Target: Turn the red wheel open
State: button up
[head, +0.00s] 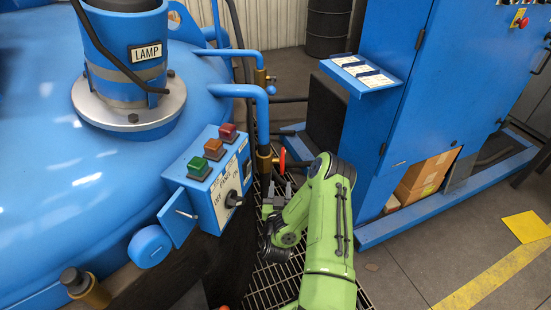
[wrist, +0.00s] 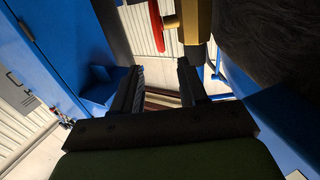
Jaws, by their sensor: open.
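The red wheel (head: 282,161) shows as a narrow red shape on the right side of a brass valve (head: 264,159) on the blue pipe. In the wrist view the red wheel (wrist: 156,26) is seen nearly edge-on, beside the brass valve body (wrist: 196,20). My gripper (head: 275,188) is just below the wheel in the head view. In the wrist view my gripper (wrist: 160,77) has its two dark fingers apart with nothing between them. The wheel lies beyond the fingertips, and no contact shows. Most of the wheel's face is hidden.
A blue control box (head: 208,180) with coloured buttons stands left of my arm. A blue cabinet (head: 400,100) with a projecting shelf (head: 362,76) stands to the right. Grating (head: 270,285) covers the floor below.

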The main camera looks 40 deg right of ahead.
aim_at(283, 159)
jog(key=b+x, duration=0.2)
jog(key=x, duration=1.2)
jog(key=shift+d, duration=0.2)
jog(key=shift+w+d+r, duration=0.1)
jog(key=shift+w+d, duration=0.1)
jog(key=shift+w, duration=0.1)
grip_shut()
